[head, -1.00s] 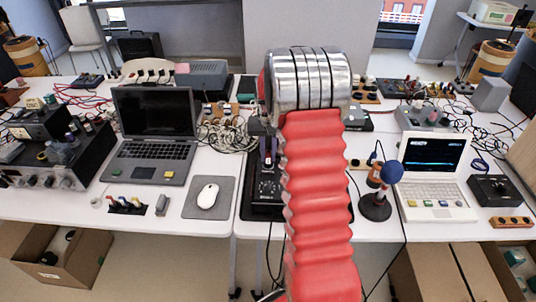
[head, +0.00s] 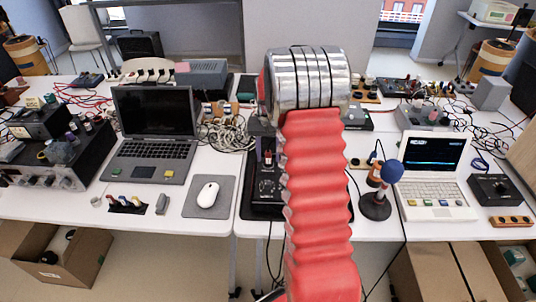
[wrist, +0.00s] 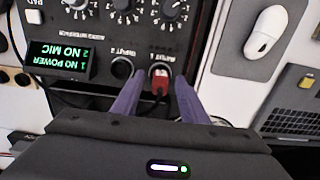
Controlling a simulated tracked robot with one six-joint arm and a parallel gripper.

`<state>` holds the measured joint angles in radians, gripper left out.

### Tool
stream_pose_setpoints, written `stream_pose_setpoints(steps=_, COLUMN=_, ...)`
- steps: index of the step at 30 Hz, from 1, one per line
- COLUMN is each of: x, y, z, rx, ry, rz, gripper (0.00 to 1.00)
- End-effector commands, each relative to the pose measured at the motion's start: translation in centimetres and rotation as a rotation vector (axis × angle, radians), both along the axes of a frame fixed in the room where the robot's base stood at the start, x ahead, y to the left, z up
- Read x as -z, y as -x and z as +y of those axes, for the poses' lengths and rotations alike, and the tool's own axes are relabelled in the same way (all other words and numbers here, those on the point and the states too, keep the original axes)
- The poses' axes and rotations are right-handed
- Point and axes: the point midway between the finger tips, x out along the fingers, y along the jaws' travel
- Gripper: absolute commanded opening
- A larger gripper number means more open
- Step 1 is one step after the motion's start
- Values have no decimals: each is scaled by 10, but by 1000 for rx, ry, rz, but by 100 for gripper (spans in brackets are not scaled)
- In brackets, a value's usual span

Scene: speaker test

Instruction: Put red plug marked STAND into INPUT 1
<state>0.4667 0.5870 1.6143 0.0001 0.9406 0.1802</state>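The red plug (wrist: 160,88) stands in the INPUT 1 socket in the wrist view, with its red body showing; its STAND marking is not legible and I cannot tell how deep it sits. It also shows in the head view (head: 268,157). The audio interface (head: 264,203) is black, and its display (wrist: 58,58) reads "1 NO POWER, 2 NO MIC". The INPUT 2 socket (wrist: 121,67) beside the plug is empty. My gripper (wrist: 158,80) is open, its purple fingers on either side of the plug with gaps. My arm hides part of the interface in the head view.
A dark laptop (head: 152,135) and a mouse (head: 207,192) on a grey pad lie to the left. A blue-topped microphone (head: 390,173) on a stand and a white laptop (head: 433,180) are to the right.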

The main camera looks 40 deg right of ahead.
Motion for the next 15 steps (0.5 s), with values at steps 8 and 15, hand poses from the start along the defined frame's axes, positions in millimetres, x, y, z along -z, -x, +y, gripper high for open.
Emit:
stream_pose_setpoints(steps=8, x=-7, y=0, z=0, rx=0, ry=1, rz=-1, gripper=40)
stream_pose_setpoints(steps=15, x=-37, y=-1, z=0, rx=0, ry=2, rz=-4, gripper=40)
